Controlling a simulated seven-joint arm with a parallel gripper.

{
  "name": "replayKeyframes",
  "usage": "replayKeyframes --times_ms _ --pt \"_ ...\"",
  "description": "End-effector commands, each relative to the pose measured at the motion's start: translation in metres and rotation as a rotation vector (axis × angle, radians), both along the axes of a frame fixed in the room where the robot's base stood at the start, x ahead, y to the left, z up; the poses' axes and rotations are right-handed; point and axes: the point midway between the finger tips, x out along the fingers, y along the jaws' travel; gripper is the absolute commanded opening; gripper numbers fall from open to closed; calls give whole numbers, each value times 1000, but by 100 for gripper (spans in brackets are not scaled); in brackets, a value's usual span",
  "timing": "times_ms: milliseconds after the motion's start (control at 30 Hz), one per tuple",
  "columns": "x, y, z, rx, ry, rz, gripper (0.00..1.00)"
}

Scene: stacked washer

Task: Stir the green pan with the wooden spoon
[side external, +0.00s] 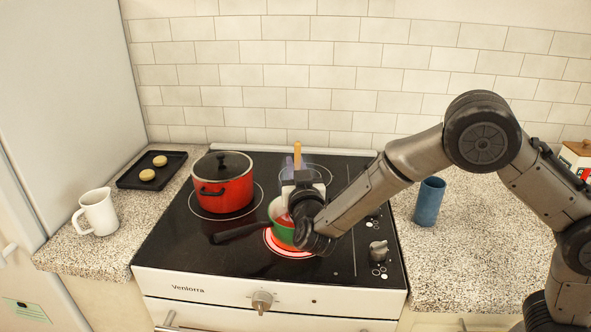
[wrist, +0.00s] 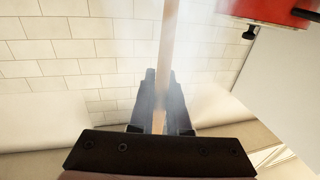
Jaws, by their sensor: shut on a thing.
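The green pan (side external: 276,208) stands on a red-glowing burner at the front of the stove, its black handle (side external: 238,233) pointing left. My gripper (side external: 297,180) is over the pan and hides much of it. It is shut on the wooden spoon (side external: 297,150), whose handle stands upright above the fingers. In the wrist view the spoon (wrist: 167,35) runs between the two dark fingers of my gripper (wrist: 160,85). The spoon's lower end is hidden in the side view, so I cannot tell whether it touches the pan.
A red lidded pot (side external: 224,192) stands left of the pan on the stove (side external: 190,245). A blue cup (side external: 428,202) stands on the right counter. Haze hangs over the pan.

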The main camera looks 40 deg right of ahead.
Motion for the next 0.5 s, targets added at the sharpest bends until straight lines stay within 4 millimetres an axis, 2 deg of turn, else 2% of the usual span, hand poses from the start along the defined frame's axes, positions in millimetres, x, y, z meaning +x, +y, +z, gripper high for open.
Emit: replayKeyframes --times_ms 500 --pt "0 0 39 1 -2 0 0"
